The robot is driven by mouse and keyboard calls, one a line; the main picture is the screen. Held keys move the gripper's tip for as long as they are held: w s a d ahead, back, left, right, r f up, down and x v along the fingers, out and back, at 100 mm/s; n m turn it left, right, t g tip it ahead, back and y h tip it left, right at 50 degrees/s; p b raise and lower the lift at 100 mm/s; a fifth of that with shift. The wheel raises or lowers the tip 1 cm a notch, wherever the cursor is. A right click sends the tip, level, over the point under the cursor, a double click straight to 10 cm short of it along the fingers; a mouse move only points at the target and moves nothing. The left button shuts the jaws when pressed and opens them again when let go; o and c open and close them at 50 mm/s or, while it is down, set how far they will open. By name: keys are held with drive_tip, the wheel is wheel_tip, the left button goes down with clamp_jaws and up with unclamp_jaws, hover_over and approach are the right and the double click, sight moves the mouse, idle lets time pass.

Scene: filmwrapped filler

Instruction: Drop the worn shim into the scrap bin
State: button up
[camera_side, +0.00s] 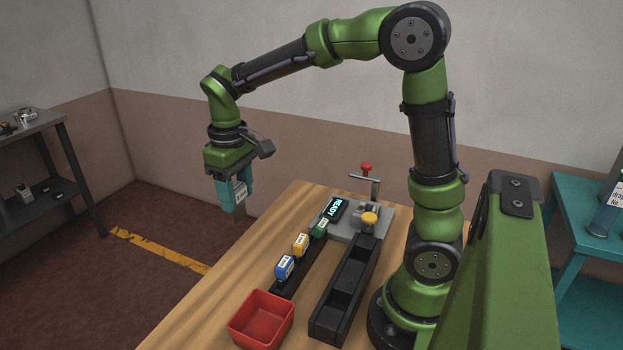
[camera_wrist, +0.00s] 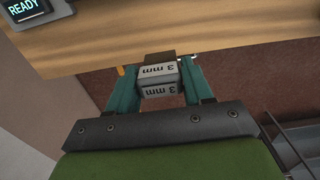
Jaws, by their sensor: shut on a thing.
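My gripper (camera_side: 236,200) is raised in the side view, to the left of the table's back part. In the wrist view its teal fingers (camera_wrist: 160,88) are shut on a grey block marked "3 mm", the shim (camera_wrist: 158,90). The shim's white label also shows between the fingers in the side view (camera_side: 240,192). I cannot see wear on it. The scrap bin, a red open box (camera_side: 262,321), stands on the table's near left part, well apart from my gripper and lower. Its visible inside looks empty.
On the wooden table (camera_side: 205,303), blue (camera_side: 285,267), yellow (camera_side: 300,244) and green (camera_side: 320,227) blocks sit in a dark rail. Beside it are a black slotted tray (camera_side: 343,298) and a grey fixture with a READY display (camera_side: 333,210) and red-knobbed lever (camera_side: 367,168).

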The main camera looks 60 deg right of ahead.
drive_tip(key=s+a+n, duration=0.2)
drive_tip(key=s+a, duration=0.7)
drive_tip(key=a, duration=0.1)
wheel_tip(320, 180, down, 8)
drive_tip(key=s+m, duration=0.2)
drive_tip(key=shift+s+a+f, duration=0.25)
drive_tip(key=shift+s+a, duration=0.1)
drive_tip(key=shift+s, duration=0.05)
drive_tip(key=o, duration=1.1)
drive_tip(key=shift+o, duration=0.2)
